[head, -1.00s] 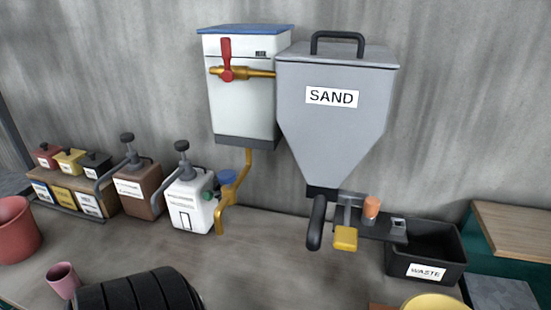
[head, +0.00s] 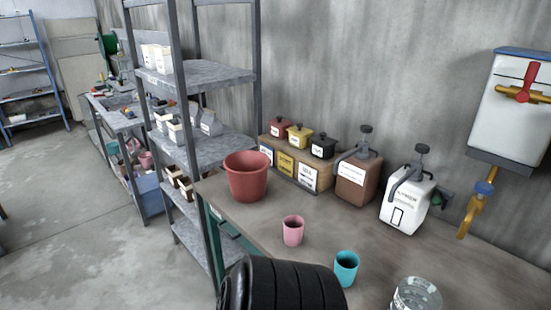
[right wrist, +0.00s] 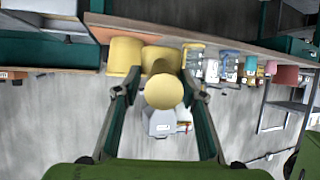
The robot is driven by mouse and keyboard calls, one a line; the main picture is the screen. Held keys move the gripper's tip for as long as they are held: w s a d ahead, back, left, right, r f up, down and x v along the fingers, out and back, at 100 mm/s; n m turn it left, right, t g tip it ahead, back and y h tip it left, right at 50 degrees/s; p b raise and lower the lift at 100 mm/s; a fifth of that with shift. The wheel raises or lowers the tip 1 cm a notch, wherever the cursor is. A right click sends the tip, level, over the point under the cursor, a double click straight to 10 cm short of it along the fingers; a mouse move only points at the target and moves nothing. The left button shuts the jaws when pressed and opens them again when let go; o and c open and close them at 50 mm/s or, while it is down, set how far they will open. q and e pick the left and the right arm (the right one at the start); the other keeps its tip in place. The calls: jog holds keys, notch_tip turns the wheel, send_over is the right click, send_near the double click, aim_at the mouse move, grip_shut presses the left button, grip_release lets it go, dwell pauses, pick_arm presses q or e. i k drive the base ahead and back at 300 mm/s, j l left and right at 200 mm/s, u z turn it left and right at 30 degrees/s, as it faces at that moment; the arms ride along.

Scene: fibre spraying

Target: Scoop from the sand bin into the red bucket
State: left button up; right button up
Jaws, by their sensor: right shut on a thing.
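The red bucket (head: 247,177) stands upright on the left end of the grey counter in the head view. Its inside is mostly hidden. The sand bin is out of the head view now. My right gripper (right wrist: 165,90) shows in the right wrist view, its two green-sided fingers closed around a pale yellow round-ended thing (right wrist: 165,92). I cannot tell whether this is a scoop, or whether it carries sand. Neither gripper shows in the head view.
A pink cup (head: 293,231), a turquoise cup (head: 346,268) and a clear container (head: 416,295) stand on the counter (head: 250,215). Small lidded boxes and pump dispensers (head: 408,200) line the wall. A metal shelf rack (head: 190,80) stands just left of the bucket.

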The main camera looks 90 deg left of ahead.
aim_at(248, 177)
jog(key=k+u, duration=0.1)
jog(key=k, duration=0.3)
jog(key=u, duration=2.2)
jog(key=i+j, duration=0.15)
jog(key=j, duration=0.25)
jog(key=i+j, duration=0.15)
jog(key=j, duration=0.25)
jog(key=i+j, duration=0.2)
jog(key=j, duration=0.15)
jog(key=i+j, duration=0.15)
jog(key=j, duration=0.25)
jog(key=i+j+u, duration=0.1)
jog(key=j, duration=0.3)
jog(key=i+j, duration=0.2)
jog(key=j, duration=0.2)
